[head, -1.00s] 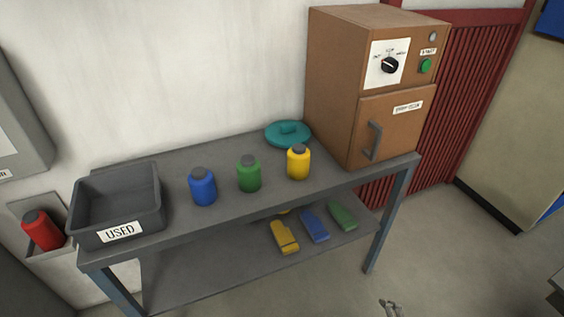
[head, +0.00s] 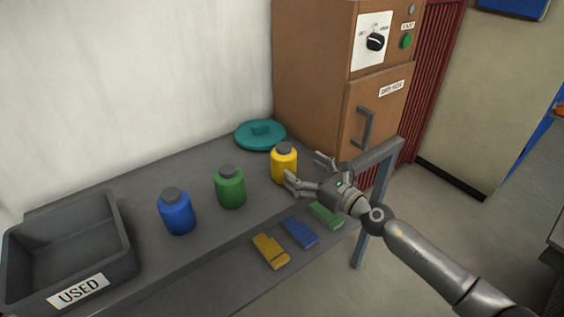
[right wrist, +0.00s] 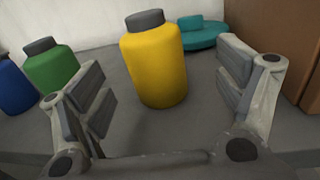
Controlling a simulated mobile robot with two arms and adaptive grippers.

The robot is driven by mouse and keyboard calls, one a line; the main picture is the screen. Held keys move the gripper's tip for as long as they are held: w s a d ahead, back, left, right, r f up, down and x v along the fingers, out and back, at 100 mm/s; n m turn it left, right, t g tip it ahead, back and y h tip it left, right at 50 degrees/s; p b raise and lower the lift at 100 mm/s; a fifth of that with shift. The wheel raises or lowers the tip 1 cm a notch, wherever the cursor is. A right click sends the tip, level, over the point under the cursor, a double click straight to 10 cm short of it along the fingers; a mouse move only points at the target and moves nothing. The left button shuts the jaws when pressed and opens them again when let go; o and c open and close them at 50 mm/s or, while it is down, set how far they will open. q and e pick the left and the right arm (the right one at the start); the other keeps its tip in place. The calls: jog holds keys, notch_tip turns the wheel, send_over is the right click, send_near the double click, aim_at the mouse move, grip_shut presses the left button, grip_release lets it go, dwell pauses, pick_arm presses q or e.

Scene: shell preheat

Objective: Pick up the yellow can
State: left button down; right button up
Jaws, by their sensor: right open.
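The yellow can (head: 284,163) stands upright on the grey table, with a dark grey cap. In the right wrist view the yellow can (right wrist: 155,66) stands ahead of my open fingers, a little left of the middle between them. My right gripper (head: 306,172) is open and empty at the table's front edge, just to the right and front of the can. In the right wrist view the right gripper (right wrist: 165,92) has its two fingers spread wide, apart from the can. My left gripper is not in view.
A green can (head: 230,187) and a blue can (head: 177,212) stand left of the yellow one. A teal lid (head: 260,135) lies behind it. A brown oven (head: 320,70) stands at right. A grey bin (head: 120,240) marked USED is at left. Coloured objects lie on the lower shelf (head: 215,290).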

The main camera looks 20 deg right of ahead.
aim_at(293, 165)
jog(key=shift+x, duration=0.9)
jog(key=shift+w+a, duration=0.15)
jog(key=x, duration=0.2)
jog(key=p+x, duration=0.1)
jog(key=x, duration=0.1)
jog(key=shift+a+r, duration=0.1)
jog(key=shift+a, duration=0.3)
jog(key=shift+w+a, duration=0.15)
jog(key=shift+w, duration=0.15)
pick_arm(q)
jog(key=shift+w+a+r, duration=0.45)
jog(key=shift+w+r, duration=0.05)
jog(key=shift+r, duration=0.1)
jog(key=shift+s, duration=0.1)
pick_arm(e)
jog(key=c, duration=1.4)
jog(key=shift+r, duration=0.1)
